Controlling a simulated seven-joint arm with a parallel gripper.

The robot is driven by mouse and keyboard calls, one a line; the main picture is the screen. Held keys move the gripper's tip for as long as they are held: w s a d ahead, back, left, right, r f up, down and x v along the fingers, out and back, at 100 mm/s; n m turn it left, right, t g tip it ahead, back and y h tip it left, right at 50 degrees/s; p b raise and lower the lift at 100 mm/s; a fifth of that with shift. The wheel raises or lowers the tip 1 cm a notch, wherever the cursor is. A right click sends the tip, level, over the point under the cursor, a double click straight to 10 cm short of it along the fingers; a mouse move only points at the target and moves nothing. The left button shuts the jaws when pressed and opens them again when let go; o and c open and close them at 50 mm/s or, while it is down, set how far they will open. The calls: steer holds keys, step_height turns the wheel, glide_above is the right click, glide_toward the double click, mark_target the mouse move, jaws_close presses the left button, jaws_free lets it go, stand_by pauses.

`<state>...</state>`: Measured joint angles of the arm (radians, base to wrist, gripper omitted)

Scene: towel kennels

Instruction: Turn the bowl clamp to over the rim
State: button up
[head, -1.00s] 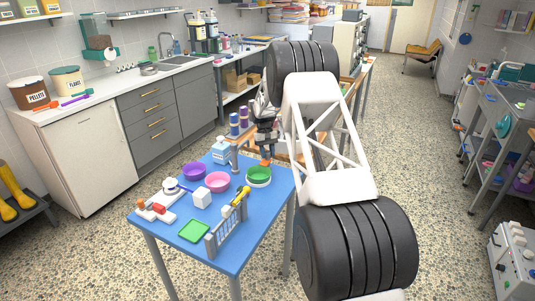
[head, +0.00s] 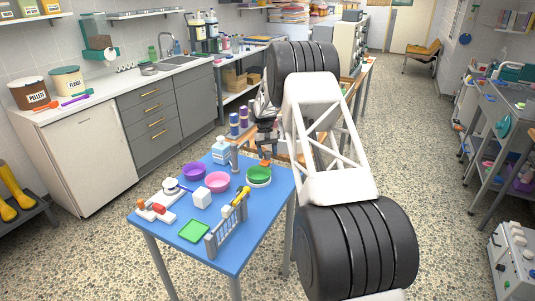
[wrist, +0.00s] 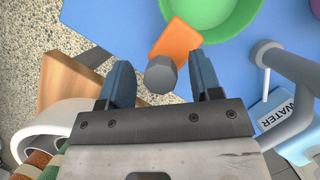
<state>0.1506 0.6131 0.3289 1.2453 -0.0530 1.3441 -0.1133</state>
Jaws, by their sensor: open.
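The green bowl (head: 260,173) sits in a white holder at the right far corner of the blue table; its near part shows at the top of the wrist view (wrist: 212,8). The bowl clamp has an orange arm (wrist: 176,40) and a grey round knob (wrist: 160,75). The orange arm's end lies close beside the bowl's rim; whether it overlaps the rim I cannot tell. It is a small orange spot in the head view (head: 265,162). My gripper (wrist: 161,68) is open, its two blue fingers on either side of the knob, apart from it.
A water bottle (wrist: 283,120) and grey post (wrist: 290,66) stand right of my gripper.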

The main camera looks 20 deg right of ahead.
steer(key=v, duration=0.7)
steer(key=shift+r, duration=0.3)
steer(key=shift+w+r, duration=0.1)
stand_by(0.3)
steer(key=s+a+r+t, duration=0.1)
steer(key=s+a+r, duration=0.2)
steer(key=s+r, duration=0.6)
steer(key=s+a+r+t, duration=0.1)
steer(key=s+a+r, duration=0.2)
steer(key=s+r, duration=0.65)
steer(key=s+a+r+t, duration=0.1)
steer(key=s+a+r, duration=0.35)
steer(key=s, duration=0.85)
steer(key=s+a+f+t, duration=0.2)
steer(key=s, duration=1.6)
steer(key=s+a+f+t, duration=0.2)
steer(key=s, duration=1.7)
steer(key=shift+s+a, duration=0.15)
steer(key=shift+a, duration=0.1)
